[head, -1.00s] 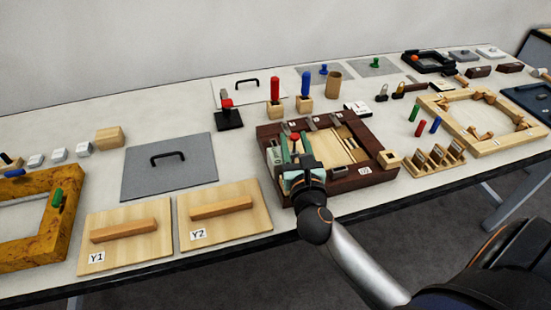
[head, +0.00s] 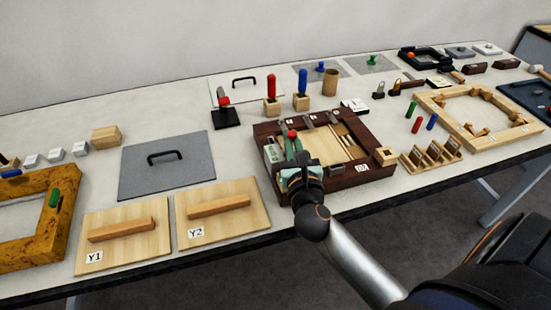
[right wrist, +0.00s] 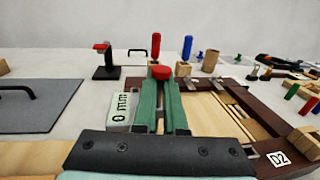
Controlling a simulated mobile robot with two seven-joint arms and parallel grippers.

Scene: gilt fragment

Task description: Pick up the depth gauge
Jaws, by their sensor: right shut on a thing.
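The depth gauge (right wrist: 161,73) shows as a round red top between the two green fingers of my right gripper (right wrist: 160,100). Its lower part is mostly hidden by the fingers. In the head view its red top (head: 292,134) stands over the left side of the dark wooden frame marked D2. My right gripper (head: 294,147) is shut on it, pointing away from me. A pale block reading "0 mm" (right wrist: 122,108) stands just left of the fingers; I cannot tell whether it is joined to the gauge. My left gripper is not in view.
The dark frame (head: 362,174) has metal clamps along its back edge and pale strips inside. Red and blue handles (head: 302,82) stand upright behind it, with a black red-topped stand (head: 225,117) at back left. Wooden lids Y1 and Y2 (head: 240,218) lie left.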

